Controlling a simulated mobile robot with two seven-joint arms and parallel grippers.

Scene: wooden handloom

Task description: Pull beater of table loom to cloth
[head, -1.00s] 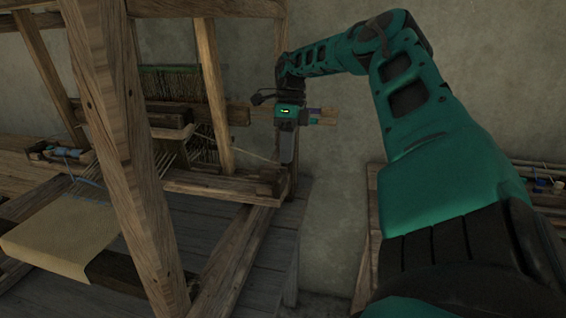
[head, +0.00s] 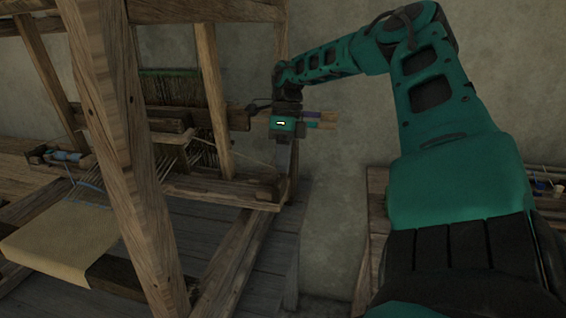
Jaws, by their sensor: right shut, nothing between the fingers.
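The table loom's beater (head: 225,192) is a horizontal wooden bar running behind the loom's front post, its right end just right of the inner upright. The beige cloth (head: 62,243) lies at the lower left, with a gap of pale warp threads between it and the beater. My right gripper (head: 284,160) points down at the beater's right end, on its far side. Its fingers are shut with nothing between them. They appear close against the wood, but I cannot tell whether they touch. My left gripper is not in view.
The loom's thick slanted post (head: 125,150) stands in front of the beater's middle. A shuttle with blue thread (head: 65,155) lies at the left. Dark boards (head: 280,245) lie under the loom. A side table (head: 372,215) with small items stands at the right.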

